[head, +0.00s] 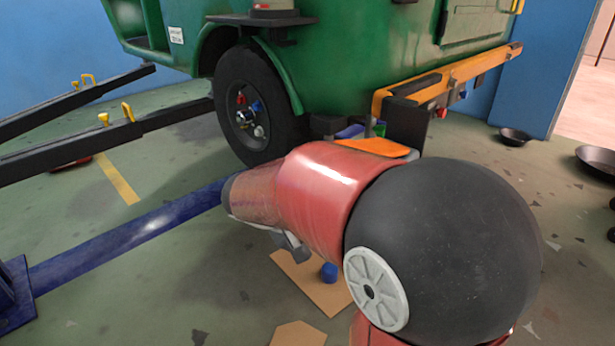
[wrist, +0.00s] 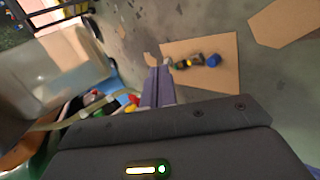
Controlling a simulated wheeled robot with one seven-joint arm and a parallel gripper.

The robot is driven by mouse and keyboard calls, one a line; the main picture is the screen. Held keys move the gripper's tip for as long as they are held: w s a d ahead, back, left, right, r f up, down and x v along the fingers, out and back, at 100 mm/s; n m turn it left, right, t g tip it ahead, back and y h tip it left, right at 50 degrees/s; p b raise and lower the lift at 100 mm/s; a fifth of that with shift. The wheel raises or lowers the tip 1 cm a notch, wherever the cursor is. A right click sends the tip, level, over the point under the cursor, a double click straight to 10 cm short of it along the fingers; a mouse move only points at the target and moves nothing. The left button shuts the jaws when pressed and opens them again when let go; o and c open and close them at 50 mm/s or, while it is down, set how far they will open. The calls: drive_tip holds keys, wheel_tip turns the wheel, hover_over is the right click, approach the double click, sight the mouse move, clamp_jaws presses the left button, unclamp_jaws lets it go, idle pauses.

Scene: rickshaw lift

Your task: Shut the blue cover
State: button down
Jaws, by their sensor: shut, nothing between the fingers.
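My gripper (wrist: 158,72) is shut and empty in the wrist view, its fingers together above the floor. In the head view my red arm hides most of it. Just left of the fingers in the wrist view is an open container holding small red, yellow and green items (wrist: 100,98). A strip of blue (wrist: 107,70) shows beside it, and a large pale, see-through-looking panel (wrist: 45,80) stands further left. I cannot tell which of these is the blue cover. In the head view a small blue piece (head: 350,131) shows behind my arm, near the wheel; most of it is hidden.
A green vehicle (head: 360,60) with a black wheel (head: 258,105) and orange rear bar (head: 460,72) stands behind my arm. A cardboard sheet (wrist: 215,50) with a blue object (wrist: 213,60) lies on the floor. Black pans (head: 514,136) lie at right. A blue beam (head: 125,235) crosses the left floor.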

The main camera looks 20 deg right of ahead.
drive_tip(key=w+a+f+n+t+h+b, duration=0.1)
drive_tip(key=w+a+n+t+h+b, duration=0.15)
drive_tip(key=w+h, duration=0.45)
drive_tip(key=w+a+f+n+t+h+b, duration=0.1)
drive_tip(key=w+a+t+h, duration=0.2)
drive_tip(key=w, duration=0.8)
drive_tip(key=x, duration=1.3)
drive_tip(key=shift+w+t+y+b, duration=0.25)
drive_tip(key=shift+t+y+b, duration=0.05)
drive_tip(key=shift+t, duration=0.15)
drive_tip(key=shift+f, duration=0.1)
